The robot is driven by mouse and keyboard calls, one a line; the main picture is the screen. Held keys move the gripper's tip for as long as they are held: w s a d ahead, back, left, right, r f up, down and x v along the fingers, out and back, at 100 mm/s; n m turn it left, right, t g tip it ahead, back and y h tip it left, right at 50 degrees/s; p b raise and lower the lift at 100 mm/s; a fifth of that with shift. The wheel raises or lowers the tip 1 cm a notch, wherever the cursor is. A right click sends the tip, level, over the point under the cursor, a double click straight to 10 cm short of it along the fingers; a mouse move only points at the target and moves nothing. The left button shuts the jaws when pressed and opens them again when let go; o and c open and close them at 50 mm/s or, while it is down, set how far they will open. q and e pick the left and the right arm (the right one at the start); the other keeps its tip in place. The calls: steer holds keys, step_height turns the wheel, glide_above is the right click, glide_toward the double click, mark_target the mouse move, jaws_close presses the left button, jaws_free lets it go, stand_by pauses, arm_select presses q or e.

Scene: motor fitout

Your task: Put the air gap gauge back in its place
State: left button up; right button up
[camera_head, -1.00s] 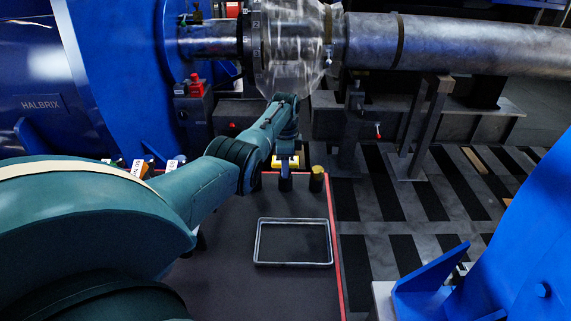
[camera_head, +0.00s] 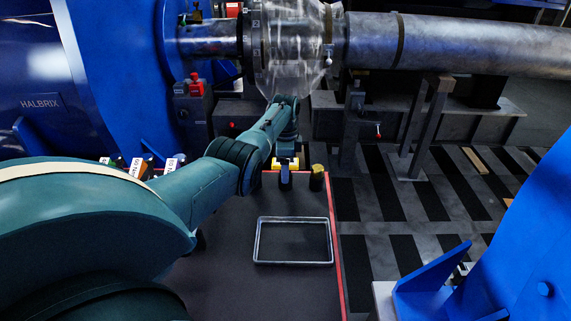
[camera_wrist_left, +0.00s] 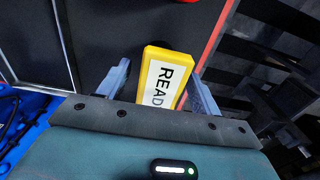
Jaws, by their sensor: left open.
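I cannot tell from these frames whether this block is the air gap gauge. In the head view my left gripper (camera_head: 286,158) is over the far edge of the dark table, where yellow (camera_head: 276,164) shows behind it. My arm hides much of that spot. My right gripper is not in view.
An empty grey-rimmed tray (camera_head: 293,264) lies on the dark table (camera_head: 230,280), which has a red edge. A dark cylinder with a yellowish top (camera_head: 317,178) stands right of the gripper. Labelled white and orange items (camera_head: 138,167) sit behind my arm. The large shaft (camera_head: 470,45) runs beyond.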

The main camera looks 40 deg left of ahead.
arm_select(q)
step_height(320, 180, up, 3)
steer(key=shift+f+p, duration=0.1)
steer(key=shift+p, duration=0.55)
step_height(320, 180, up, 10)
steer(key=shift+r, duration=0.2)
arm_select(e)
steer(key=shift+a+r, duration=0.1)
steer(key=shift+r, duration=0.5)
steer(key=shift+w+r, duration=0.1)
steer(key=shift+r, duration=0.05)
arm_select(q)
steer(key=shift+s+f, duration=0.1)
